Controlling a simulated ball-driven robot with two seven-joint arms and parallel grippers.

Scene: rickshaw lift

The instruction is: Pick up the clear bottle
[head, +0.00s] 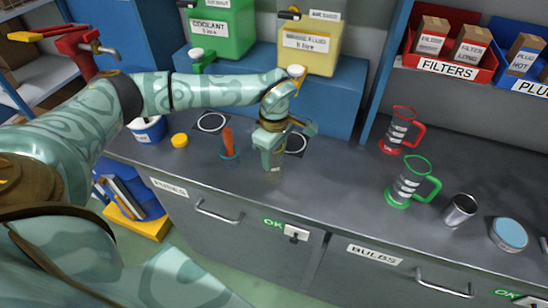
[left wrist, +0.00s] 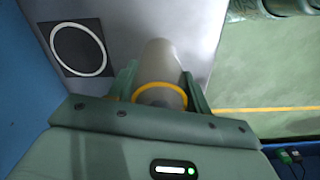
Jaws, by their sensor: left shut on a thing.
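My left gripper (head: 272,158) is over the worktop near its front edge, pointing down. In the left wrist view its two fingers (left wrist: 160,90) are shut on either side of the clear bottle (left wrist: 160,62), a pale greyish cylinder with a yellow ring around it. In the head view the gripper mostly hides the bottle; only a small part shows below the fingers (head: 276,168). I cannot tell whether the bottle touches the worktop. My right gripper is not in view.
On the grey worktop (head: 330,195), a blue holder with an orange handle (head: 228,148) and a yellow cap (head: 180,140) are left of the gripper. A red jug (head: 398,132), green jug (head: 408,185), metal cup (head: 460,210) and blue-lidded tin (head: 509,233) are right.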

